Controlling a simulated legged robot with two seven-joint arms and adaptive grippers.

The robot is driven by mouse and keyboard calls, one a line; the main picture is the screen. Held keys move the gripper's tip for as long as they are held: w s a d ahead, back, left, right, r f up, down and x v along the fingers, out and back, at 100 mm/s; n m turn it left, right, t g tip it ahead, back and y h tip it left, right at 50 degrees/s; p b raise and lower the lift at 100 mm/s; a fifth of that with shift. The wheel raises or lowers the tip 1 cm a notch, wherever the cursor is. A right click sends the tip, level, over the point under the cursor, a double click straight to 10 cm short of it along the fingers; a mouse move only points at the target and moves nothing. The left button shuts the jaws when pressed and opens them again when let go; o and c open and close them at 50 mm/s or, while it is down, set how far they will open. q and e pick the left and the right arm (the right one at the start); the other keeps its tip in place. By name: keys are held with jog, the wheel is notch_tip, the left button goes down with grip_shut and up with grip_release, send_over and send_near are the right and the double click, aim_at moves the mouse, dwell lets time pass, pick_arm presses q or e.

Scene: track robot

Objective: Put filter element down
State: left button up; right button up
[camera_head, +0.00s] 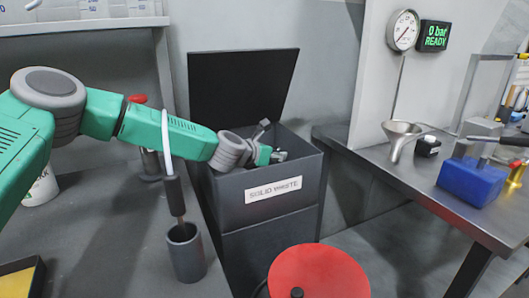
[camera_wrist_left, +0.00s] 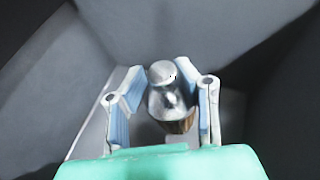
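My left gripper (camera_head: 272,155) reaches into the open top of a dark grey bin labelled SOLID WASTE (camera_head: 272,190). In the left wrist view its blue-padded fingers (camera_wrist_left: 162,88) stand apart. A shiny metal piece with a rounded end and a brownish lower part, seemingly the filter element (camera_wrist_left: 165,95), shows between them. A gap shows between it and the left finger; it looks close to the right finger, and I cannot tell if they touch. In the head view the element cannot be made out. My right gripper is not in view.
The bin's raised lid (camera_head: 243,85) stands behind my arm. A grey cup (camera_head: 187,255) with a tool in it is on the left bench. A red round stool (camera_head: 318,272) is in front. The right bench (camera_head: 385,170) holds a funnel (camera_head: 402,138) and a blue block (camera_head: 470,182).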

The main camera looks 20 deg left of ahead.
pick_arm(q)
jog(key=p+v, duration=0.1)
jog(key=v, duration=1)
jog(key=shift+s+r, duration=0.15)
jog(key=shift+s, duration=0.2)
jog(key=shift+a, duration=0.15)
jog(key=shift+r+p, duration=0.1)
jog(key=shift+p, duration=0.25)
